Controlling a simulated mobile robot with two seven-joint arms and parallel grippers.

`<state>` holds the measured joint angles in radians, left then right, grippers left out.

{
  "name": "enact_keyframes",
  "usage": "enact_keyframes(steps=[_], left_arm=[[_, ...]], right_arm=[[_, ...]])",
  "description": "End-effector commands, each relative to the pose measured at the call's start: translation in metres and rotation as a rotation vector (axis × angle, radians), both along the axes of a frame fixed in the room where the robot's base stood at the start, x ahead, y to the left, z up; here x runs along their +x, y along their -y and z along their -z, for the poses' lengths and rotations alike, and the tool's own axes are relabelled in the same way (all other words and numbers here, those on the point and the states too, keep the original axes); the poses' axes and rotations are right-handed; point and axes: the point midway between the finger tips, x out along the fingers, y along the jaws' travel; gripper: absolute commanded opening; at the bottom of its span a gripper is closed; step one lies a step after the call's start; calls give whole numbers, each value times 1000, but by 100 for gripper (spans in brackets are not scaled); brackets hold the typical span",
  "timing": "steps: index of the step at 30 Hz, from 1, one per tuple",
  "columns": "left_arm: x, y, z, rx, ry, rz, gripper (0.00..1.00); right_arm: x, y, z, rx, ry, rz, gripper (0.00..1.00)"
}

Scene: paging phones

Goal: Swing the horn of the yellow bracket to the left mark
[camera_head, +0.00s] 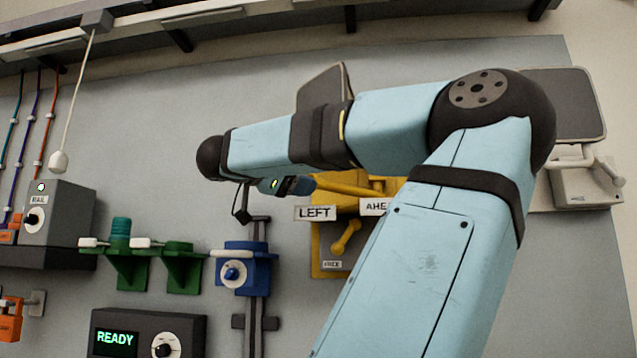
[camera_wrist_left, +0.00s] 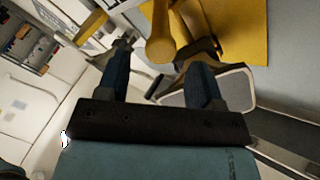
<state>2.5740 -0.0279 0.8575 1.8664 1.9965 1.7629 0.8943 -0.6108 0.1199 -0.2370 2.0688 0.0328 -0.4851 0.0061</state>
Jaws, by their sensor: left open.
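The yellow bracket (camera_head: 325,262) is on the wall panel, partly hidden by my left arm. A grey flared panel (camera_head: 322,88), apparently its horn, rises behind my forearm. A yellow bar (camera_head: 347,186) runs out to the left above the LEFT mark (camera_head: 315,213). The AHEAD mark (camera_head: 374,207) is partly covered by my arm. A small yellow lever (camera_head: 346,238) sits above a FREE label. My left gripper (camera_head: 303,186) is open at the bar's left end. In the left wrist view, the rounded yellow bar end (camera_wrist_left: 160,48) lies between the fingertips (camera_wrist_left: 162,52); contact cannot be told.
A blue bracket (camera_head: 245,270) and green brackets (camera_head: 128,265) stand left of it. A READY box (camera_head: 148,333) is below. A white bracket with a grey horn (camera_head: 565,105) is at right. A cord with a white pull (camera_head: 58,162) hangs at left.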

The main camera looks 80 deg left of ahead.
Motion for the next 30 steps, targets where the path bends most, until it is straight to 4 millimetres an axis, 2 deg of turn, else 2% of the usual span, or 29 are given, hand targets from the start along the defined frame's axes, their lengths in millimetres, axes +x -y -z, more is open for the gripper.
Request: enact_keyframes(steps=[1, 6, 12, 18, 30], left_arm=[[-12, 7, 1, 0, 5, 0, 60], [-45, 27, 0, 1, 4, 0, 60], [-70, 43, 0, 0, 2, 1, 60], [-79, 49, 0, 0, 0, 1, 60], [-79, 49, 0, -1, 1, 1, 60]], right_arm=[[0, 0, 2, -2, 2, -2, 43], [0, 1, 2, -7, 5, -6, 43], [2, 1, 1, -6, 11, -8, 43], [3, 0, -1, -5, 15, -7, 43], [4, -1, -1, -2, 15, -5, 43]])
